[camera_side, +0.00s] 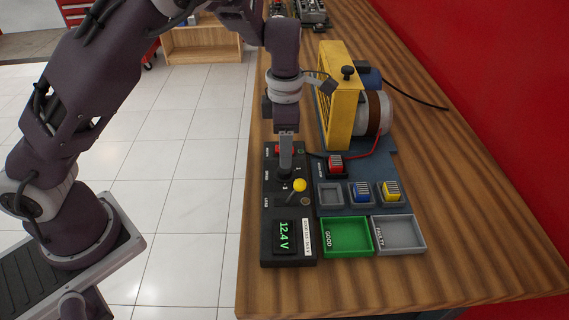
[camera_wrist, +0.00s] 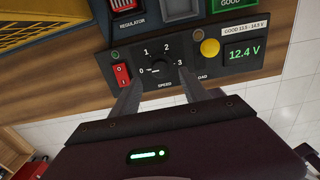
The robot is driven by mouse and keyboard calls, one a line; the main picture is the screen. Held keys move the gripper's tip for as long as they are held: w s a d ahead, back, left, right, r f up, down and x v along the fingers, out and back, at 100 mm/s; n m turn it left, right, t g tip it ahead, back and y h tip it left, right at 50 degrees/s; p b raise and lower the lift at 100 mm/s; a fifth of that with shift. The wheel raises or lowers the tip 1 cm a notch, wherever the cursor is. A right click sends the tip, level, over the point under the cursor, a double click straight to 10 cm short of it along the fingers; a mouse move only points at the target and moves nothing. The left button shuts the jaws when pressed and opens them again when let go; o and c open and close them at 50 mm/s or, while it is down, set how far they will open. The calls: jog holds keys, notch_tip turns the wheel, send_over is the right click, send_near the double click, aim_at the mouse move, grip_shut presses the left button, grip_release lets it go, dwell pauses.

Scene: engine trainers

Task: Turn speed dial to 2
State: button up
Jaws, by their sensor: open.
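The black speed dial (camera_wrist: 160,69) sits on the control panel (camera_wrist: 215,66), ringed by the numbers 0 to 3 with SPEED printed below. A white mark shows on its side facing 0, so it seems to point there, though it is small. My gripper (camera_wrist: 161,84) is open, with one finger on the left and one on the right of the dial's lower side. I cannot tell whether the fingers touch it. In the side view my gripper (camera_side: 285,170) points down over the panel (camera_side: 270,217) and mostly hides the dial.
A green tray (camera_side: 347,250) and grey tray (camera_side: 398,250) lie beside the panel. The yellow-guarded engine (camera_side: 342,110) stands behind.

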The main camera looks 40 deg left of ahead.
aim_at(285, 172)
notch_tip(285, 172, down, 6)
jog(key=shift+r, duration=0.1)
grip_shut()
